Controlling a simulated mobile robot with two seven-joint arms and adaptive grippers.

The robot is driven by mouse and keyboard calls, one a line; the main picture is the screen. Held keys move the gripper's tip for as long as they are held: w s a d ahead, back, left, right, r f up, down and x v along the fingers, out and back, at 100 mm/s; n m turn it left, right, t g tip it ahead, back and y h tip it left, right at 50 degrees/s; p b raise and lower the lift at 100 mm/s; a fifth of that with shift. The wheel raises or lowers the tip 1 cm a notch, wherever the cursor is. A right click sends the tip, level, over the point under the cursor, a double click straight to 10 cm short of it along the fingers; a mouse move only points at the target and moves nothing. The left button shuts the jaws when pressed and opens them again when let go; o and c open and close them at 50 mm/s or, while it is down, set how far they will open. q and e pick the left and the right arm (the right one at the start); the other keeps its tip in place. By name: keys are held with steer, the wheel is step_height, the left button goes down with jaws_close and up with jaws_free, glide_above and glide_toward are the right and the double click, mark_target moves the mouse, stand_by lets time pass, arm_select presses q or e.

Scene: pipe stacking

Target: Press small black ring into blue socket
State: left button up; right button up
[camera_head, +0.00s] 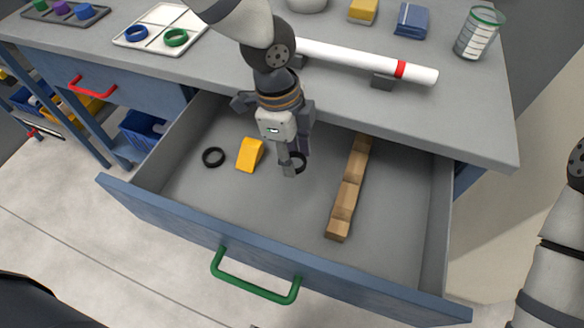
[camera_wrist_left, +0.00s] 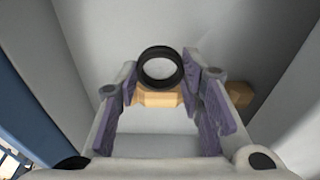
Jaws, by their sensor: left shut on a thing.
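My left gripper (camera_head: 291,166) reaches down into the open drawer and is shut on a black ring (camera_head: 304,163), partly hidden behind a finger. In the left wrist view the ring (camera_wrist_left: 143,72) sits between the purple-padded fingertips (camera_wrist_left: 160,85), its opening facing the camera. A second black ring (camera_head: 213,157) lies flat on the drawer floor at the left. A blue socket piece (camera_head: 83,12) stands at the right end of a dark tray (camera_head: 103,14) at the far left of the worktop. My right gripper is out of view; only part of that arm shows at the right edge.
The drawer (camera_head: 190,218) also holds a yellow wedge (camera_head: 250,154) and a long wooden stepped block (camera_head: 349,189). A white tray (camera_head: 150,42) with blue and green rings and a white pipe (camera_head: 345,58) with a red band lie on the worktop (camera_head: 470,120). A glass jar (camera_head: 478,33) stands right.

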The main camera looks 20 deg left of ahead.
arm_select(q)
step_height(320, 180, up, 9)
steer(key=p, duration=0.2)
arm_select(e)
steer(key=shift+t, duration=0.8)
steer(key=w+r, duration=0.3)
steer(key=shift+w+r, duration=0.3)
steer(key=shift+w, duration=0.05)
arm_select(q)
steer(key=s+a+r+n+t+y, duration=0.1)
steer(key=a+r+n, duration=0.2)
steer(key=n, duration=0.6)
steer(key=s+a+r+n, duration=0.2)
steer(key=a+r+n, duration=0.1)
steer(key=n, duration=0.6)
steer(key=shift+s+t+y, duration=0.25)
steer(key=shift+t+y, duration=0.15)
